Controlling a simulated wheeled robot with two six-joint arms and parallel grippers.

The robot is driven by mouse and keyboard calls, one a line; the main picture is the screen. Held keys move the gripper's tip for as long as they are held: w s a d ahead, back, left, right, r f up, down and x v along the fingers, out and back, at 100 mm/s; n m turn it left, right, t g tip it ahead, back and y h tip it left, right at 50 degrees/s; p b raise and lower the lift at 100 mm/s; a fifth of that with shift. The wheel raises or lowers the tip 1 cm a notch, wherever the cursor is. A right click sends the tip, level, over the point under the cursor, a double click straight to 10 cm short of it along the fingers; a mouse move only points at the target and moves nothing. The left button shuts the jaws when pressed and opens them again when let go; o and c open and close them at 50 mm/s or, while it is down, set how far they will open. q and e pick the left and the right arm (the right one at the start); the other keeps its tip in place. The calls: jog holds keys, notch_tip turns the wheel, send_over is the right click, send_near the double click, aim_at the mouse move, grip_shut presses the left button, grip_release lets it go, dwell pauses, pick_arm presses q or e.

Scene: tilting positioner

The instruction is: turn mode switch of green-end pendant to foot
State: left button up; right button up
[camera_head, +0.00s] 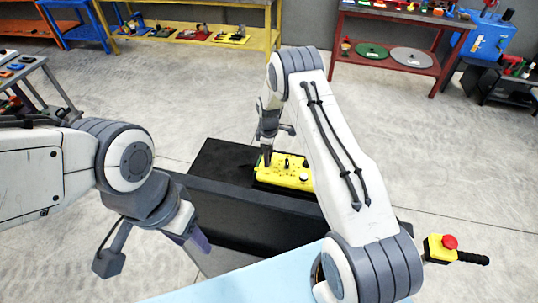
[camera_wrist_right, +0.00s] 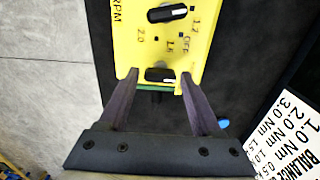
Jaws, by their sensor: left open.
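The yellow pendant (camera_head: 290,178) lies on a dark bench, with several knobs on its face. In the right wrist view its yellow face (camera_wrist_right: 130,45) has a green strip (camera_wrist_right: 138,88) at the near end. A black knob with a white pointer (camera_wrist_right: 160,75) sits by that end, its pointer lying roughly crosswise. My right gripper (camera_wrist_right: 160,74) is open, its fingertips on either side of this knob with small gaps; contact cannot be told. In the head view it (camera_head: 267,160) is over the pendant's left end. My left gripper (camera_head: 196,240) is open, empty, in front of the bench.
A second knob (camera_wrist_right: 167,13) sits further along the pendant. The black bench top (camera_head: 215,160) is clear left of it. A white torque label card (camera_wrist_right: 290,130) is at lower right in the wrist view. A yellow box with a red button (camera_head: 449,242) is at right.

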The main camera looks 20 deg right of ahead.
grip_shut()
jog(key=shift+f+m+b, duration=0.2)
jog(key=shift+m+b, duration=0.6)
jog(key=shift+b, duration=0.25)
jog(key=m+b, duration=0.5)
jog(key=m, duration=0.2)
jog(key=shift+r, duration=0.1)
jog(key=shift+r+m+b, duration=0.1)
jog(key=shift+m+b, duration=0.8)
jog(key=shift+m, duration=0.8)
